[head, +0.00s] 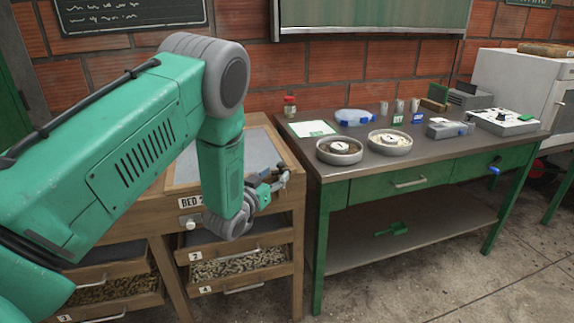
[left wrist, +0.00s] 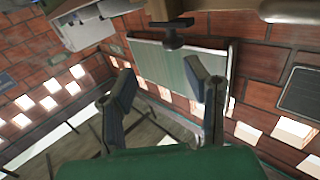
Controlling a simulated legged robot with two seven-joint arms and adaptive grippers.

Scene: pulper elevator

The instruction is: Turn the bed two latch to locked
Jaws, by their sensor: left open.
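The bed two cabinet is wooden, with a "BED 2" label (head: 190,201) on its front, partly covered by my left arm. A small dark T-shaped handle, which looks like the latch (left wrist: 172,32), shows at the top of the left wrist view, by a wooden edge (left wrist: 285,9). My left gripper (head: 272,187) is at the cabinet's right front corner in the head view. In the left wrist view its two fingers (left wrist: 163,82) are wide apart with nothing held between them. The handle appears beyond the fingertips; I cannot tell whether they touch. My right gripper is out of view.
A round white knob (head: 190,223) is below the label. A green-legged table (head: 334,192) with dishes and instruments stands close on the right. Open floor (head: 430,285) lies in front of it.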

